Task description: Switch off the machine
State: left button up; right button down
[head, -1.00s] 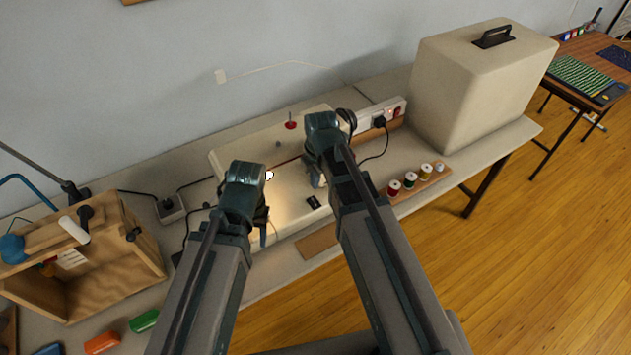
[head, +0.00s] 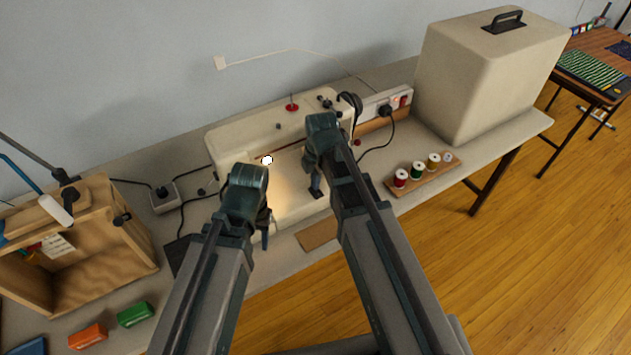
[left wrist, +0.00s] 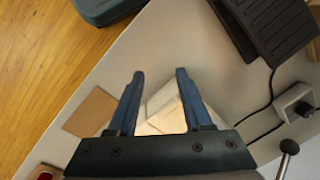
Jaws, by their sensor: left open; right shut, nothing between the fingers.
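The machine, a cream sewing machine (head: 232,142), stands on the long table against the wall with its lamp (head: 268,160) glowing. It has a red-topped pin and dark knobs on top, and a black handwheel (head: 350,101) at its right end. My left gripper (head: 266,237) is open in front of the machine's left part. In the left wrist view its fingers (left wrist: 160,75) are apart, with a lit cream part of the machine (left wrist: 165,108) seen beyond them. My right gripper (head: 317,190) is shut and empty in front of the machine's right part, hiding some of it. No switch on the machine is clearly visible.
A white power strip (head: 378,105) with a red switch and black plug lies behind right. A spool rack (head: 425,176) and big cream case (head: 478,75) stand right. A wooden box (head: 95,265) stands left. A black pedal (left wrist: 266,28) and socket block (left wrist: 297,101) lie nearby.

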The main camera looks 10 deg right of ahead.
jog(key=shift+f, duration=0.1)
jog(key=shift+s, duration=0.2)
jog(key=shift+s+d, duration=0.1)
jog(key=shift+s, duration=0.25)
jog(key=shift+s+d, duration=0.15)
jog(key=shift+s, duration=0.1)
jog(key=shift+r+p, duration=0.25)
jog(key=shift+p, duration=0.1)
